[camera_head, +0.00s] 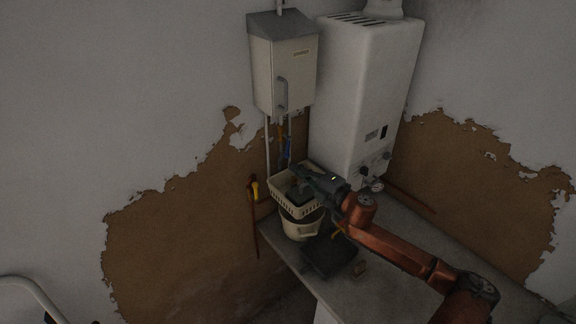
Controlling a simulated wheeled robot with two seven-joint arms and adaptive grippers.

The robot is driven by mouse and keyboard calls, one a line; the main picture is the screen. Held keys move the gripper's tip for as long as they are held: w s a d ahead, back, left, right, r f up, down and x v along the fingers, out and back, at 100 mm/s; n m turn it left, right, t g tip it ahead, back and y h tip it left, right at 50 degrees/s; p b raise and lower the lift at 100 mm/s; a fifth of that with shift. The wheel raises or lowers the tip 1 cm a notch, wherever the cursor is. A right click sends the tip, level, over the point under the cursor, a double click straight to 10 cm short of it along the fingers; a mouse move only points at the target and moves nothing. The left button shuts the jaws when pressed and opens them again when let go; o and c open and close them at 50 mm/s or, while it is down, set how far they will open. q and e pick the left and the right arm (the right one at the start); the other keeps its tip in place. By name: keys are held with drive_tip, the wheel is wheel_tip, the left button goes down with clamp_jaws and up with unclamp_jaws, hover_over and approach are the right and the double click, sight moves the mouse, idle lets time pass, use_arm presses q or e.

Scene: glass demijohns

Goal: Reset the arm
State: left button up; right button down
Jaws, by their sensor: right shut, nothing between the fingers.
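My right arm (395,248) is copper-coloured and reaches in from the lower right across the counter. My right gripper (297,171) is dark and shut, with nothing between its fingers. It points left and overlaps the cream slotted basket (291,211) in the picture. I cannot tell whether it touches the basket or is above it. Something dark and greenish lies in the basket, partly hidden by the gripper. My left gripper is not in view.
The basket sits on a cream pot (302,229) at the counter's (405,287) left edge. A dark flat object (329,257) lies in front. A white boiler (362,90) and a wall box (285,72) with pipes are behind. A white tubular frame (35,292) is at lower left.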

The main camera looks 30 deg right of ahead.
drive_tip(key=shift+s+d, duration=0.15)
drive_tip(key=shift+s, duration=0.1)
drive_tip(key=shift+w, duration=0.1)
